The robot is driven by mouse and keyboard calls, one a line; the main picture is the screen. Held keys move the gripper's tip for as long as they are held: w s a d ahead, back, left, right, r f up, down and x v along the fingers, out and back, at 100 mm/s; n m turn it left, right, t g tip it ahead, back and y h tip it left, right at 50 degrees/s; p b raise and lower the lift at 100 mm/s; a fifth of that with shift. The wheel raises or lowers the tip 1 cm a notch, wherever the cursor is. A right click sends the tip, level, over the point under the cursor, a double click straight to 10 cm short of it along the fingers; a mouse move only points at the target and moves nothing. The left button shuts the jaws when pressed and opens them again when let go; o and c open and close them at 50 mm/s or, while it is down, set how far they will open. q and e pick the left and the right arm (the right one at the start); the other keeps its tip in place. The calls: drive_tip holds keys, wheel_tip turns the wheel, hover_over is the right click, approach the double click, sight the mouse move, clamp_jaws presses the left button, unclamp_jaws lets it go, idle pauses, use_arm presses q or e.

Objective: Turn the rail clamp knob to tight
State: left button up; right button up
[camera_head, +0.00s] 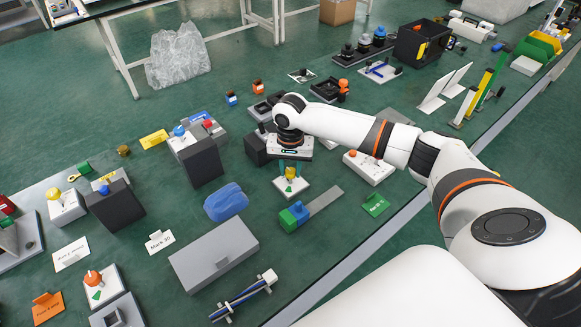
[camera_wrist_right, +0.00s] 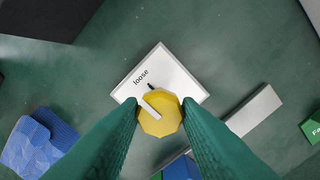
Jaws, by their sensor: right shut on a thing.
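The yellow rail clamp knob (camera_wrist_right: 163,124) is many-sided and sits on a white plate (camera_wrist_right: 160,70) marked "loose" with a short black tick. A white pointer line on the knob runs up and left, ending a little below and left of the tick. My right gripper (camera_wrist_right: 158,110) has its two green fingers on opposite sides of the knob, shut on it. In the head view the right gripper (camera_head: 291,170) reaches down from above onto the knob, and the white plate (camera_head: 303,191) shows below it. The "tight" mark is not visible. My left gripper is out of view.
A grey rail (camera_head: 327,198) with a blue and green block (camera_head: 294,216) lies just in front of the plate. A dark block (camera_head: 202,164) stands left.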

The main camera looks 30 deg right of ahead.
drive_tip(key=shift+r+n+p, duration=0.15)
drive_tip(key=shift+n+p, duration=0.15)
drive_tip(key=shift+p, duration=0.4)
drive_tip(key=n+p, duration=0.3)
drive_tip(key=p, duration=0.1)
drive_tip(key=shift+r+n+p, duration=0.1)
drive_tip(key=shift+n+p, duration=0.3)
drive_tip(key=n+p, duration=0.2)
drive_tip(key=shift+n, duration=0.4)
drive_tip(key=n+p, duration=0.1)
drive_tip(key=n, duration=0.1)
drive_tip(key=shift+n, duration=0.4)
drive_tip(key=n+p, duration=0.1)
drive_tip(key=n, duration=0.2)
drive_tip(key=shift+f+n+p, duration=0.2)
drive_tip(key=shift+n+p, duration=0.1)
drive_tip(key=shift+p, duration=0.05)
drive_tip(key=n, duration=0.3)
drive_tip(key=shift+n+p, duration=0.3)
drive_tip(key=n, duration=0.4)
drive_tip(key=shift+n, duration=2.2)
